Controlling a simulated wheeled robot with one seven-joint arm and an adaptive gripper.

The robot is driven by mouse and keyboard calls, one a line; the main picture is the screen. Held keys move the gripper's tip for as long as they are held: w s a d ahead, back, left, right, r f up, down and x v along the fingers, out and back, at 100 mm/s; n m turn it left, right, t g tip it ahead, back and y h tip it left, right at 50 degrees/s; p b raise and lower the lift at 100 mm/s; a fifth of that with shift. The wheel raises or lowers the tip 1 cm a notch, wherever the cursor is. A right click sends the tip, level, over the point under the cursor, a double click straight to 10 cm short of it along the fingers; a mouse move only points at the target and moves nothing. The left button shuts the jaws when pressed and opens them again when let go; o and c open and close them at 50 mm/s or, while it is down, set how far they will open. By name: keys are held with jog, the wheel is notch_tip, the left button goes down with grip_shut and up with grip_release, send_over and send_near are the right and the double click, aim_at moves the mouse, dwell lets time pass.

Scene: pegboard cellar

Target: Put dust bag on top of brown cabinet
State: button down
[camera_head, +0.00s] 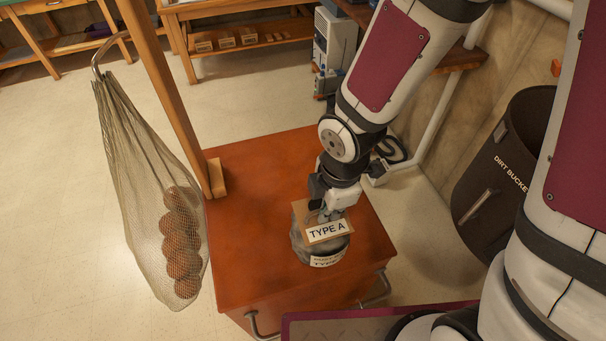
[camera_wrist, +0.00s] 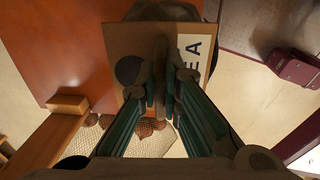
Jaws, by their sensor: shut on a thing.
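The dust bag (camera_head: 303,248) is a grey, rounded bag with a tan card plate marked "TYPE A" on its upper side. The brown cabinet (camera_head: 250,245) has a reddish-brown top and metal handles at its front. My gripper (camera_head: 326,214) points down and is shut on the bag's card plate. The bag is over the right part of the cabinet top; I cannot tell whether it touches it. In the wrist view, the closed fingers (camera_wrist: 160,105) cover part of the card (camera_wrist: 128,45), with the cabinet top (camera_wrist: 55,40) beside it.
A wooden post (camera_head: 165,95) stands at the cabinet's left edge, with a net bag of brown balls (camera_head: 150,190) hanging beside it. A dark dirt bucket (camera_head: 505,165) is at the right.

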jog(key=shift+w+a+f+b, duration=0.1)
jog(key=shift+w+f+b, duration=0.05)
jog(key=shift+w+b, duration=0.4)
jog(key=shift+w+a+f+b, duration=0.1)
jog(key=shift+w+b, duration=0.25)
jog(key=shift+b, duration=0.3)
jog(key=w+a+f+b, duration=0.1)
jog(key=w+f+b, duration=0.1)
jog(key=w+b, duration=0.2)
jog(key=w+a+f+b, duration=0.2)
jog(key=w+b, duration=0.3)
jog(key=w, duration=0.3)
jog(key=shift+f, duration=0.2)
jog(key=c, duration=1.8)
grip_release()
jog(key=shift+s, duration=0.1)
jog(key=shift+o, duration=0.2)
